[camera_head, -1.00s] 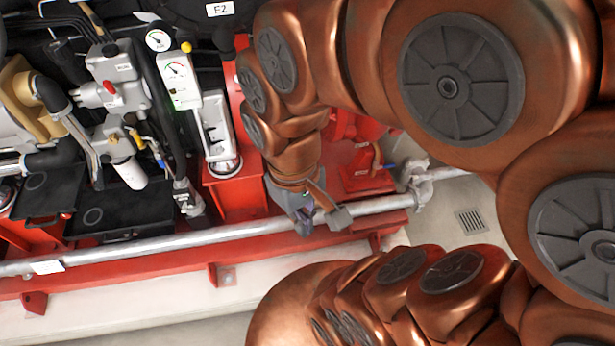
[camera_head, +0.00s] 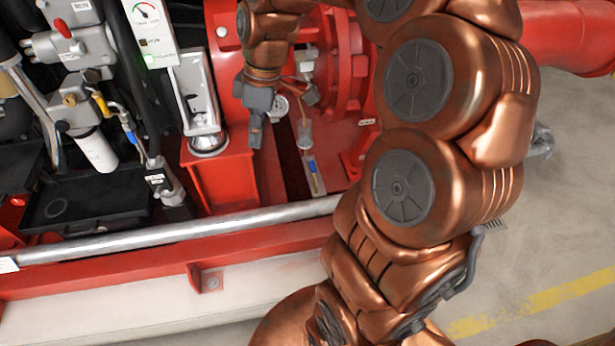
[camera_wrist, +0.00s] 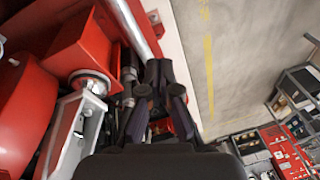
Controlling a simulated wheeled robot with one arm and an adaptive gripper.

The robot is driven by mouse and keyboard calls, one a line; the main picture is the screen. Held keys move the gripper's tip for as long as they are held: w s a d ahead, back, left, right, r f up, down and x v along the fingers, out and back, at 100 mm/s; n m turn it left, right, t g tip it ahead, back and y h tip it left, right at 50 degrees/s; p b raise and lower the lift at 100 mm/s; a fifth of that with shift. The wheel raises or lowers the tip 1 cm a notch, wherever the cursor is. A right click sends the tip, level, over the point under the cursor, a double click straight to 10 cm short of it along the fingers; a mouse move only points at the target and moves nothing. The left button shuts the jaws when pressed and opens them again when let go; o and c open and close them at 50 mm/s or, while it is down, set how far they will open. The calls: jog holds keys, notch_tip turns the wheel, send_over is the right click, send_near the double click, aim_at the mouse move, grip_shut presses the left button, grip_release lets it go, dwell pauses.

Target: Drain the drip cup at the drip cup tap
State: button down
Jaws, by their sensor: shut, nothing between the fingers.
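My gripper (camera_head: 256,135) hangs pointing down in the head view, shut and empty, between the red pedestal and the red pump casing. Its dark fingers also show closed together in the wrist view (camera_wrist: 159,78). Just right of it in the head view is a small pale cup-like part (camera_head: 304,133), likely the drip cup. Below that is a small fitting with a blue handle (camera_head: 314,180), possibly the drip cup tap. The gripper appears apart from both. Neither can be made out clearly in the wrist view.
A red pedestal (camera_head: 226,180) stands left of my gripper. A grey pipe (camera_head: 180,232) runs along the front above a red base rail (camera_head: 120,262). The red flanged casing (camera_head: 342,70) is behind and right. Open floor (camera_head: 560,230) lies to the right.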

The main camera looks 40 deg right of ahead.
jog(key=w+d+f+n+t+b, duration=0.1)
jog(key=w+d+f+b, duration=0.3)
jog(key=d+f, duration=0.15)
jog(key=w+d+f+n+b, duration=0.1)
jog(key=w+d+f+b, duration=0.2)
jog(key=d+f+b, duration=0.3)
jog(key=n+b, duration=0.2)
jog(key=b, duration=0.2)
send_over(312, 164)
jog(key=a, duration=0.3)
notch_tip(312, 164, down, 9)
jog(key=shift+d+f+t+y, duration=0.15)
jog(key=shift+d+t+y, duration=0.05)
jog(key=shift+t+y, duration=0.1)
jog(key=b+x, duration=0.4)
jog(key=x, duration=0.6)
jog(key=d, duration=0.1)
jog(key=s+d, duration=0.1)
jog(key=d+b, duration=0.1)
jog(key=shift+s+d, duration=0.25)
jog(key=shift+s, duration=0.1)
